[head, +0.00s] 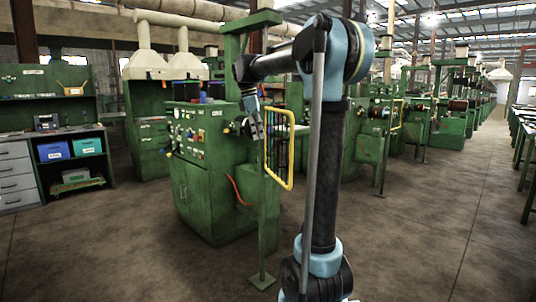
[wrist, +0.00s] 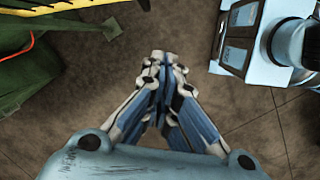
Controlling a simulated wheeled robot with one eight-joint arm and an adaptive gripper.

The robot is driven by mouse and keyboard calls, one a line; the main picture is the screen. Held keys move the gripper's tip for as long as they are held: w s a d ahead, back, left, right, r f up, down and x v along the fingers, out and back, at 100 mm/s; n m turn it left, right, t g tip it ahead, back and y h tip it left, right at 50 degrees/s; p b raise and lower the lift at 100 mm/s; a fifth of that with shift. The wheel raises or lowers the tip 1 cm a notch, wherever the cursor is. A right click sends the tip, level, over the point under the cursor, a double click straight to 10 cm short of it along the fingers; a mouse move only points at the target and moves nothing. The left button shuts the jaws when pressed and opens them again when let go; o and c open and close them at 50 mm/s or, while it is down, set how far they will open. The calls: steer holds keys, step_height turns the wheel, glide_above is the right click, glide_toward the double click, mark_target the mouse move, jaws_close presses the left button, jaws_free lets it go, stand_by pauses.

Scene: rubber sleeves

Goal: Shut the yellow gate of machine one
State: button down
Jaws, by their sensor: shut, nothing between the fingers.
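The yellow gate (head: 292,160) is a barred frame beside the green machine (head: 207,192) in the middle of the head view. It stands upright near a thin green post (head: 264,225) and juts out from the machine's side. My gripper (head: 258,136) hangs just left of the gate, in front of the machine's right side. The wrist view shows my gripper (wrist: 160,60) with its fingertips together and nothing between them. A yellow bar (wrist: 60,5) shows at the top left there, apart from the fingers. I cannot tell the exact gap between gripper and gate.
A red hose (head: 238,192) hangs at the machine's lower right. The post's square foot (head: 262,281) stands on the floor. A workbench (head: 75,160) with bins is at the left. More green machines line the back right. The concrete floor (head: 430,235) at the right is clear.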

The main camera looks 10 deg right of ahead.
steer(key=w+d+f+n, duration=0.1)
steer(key=w+d+f, duration=0.2)
steer(key=f, duration=0.5)
steer(key=shift+d+f+n, duration=0.2)
steer(key=shift+d+n, duration=0.1)
steer(key=shift+d, duration=0.55)
steer(key=shift+w, duration=0.1)
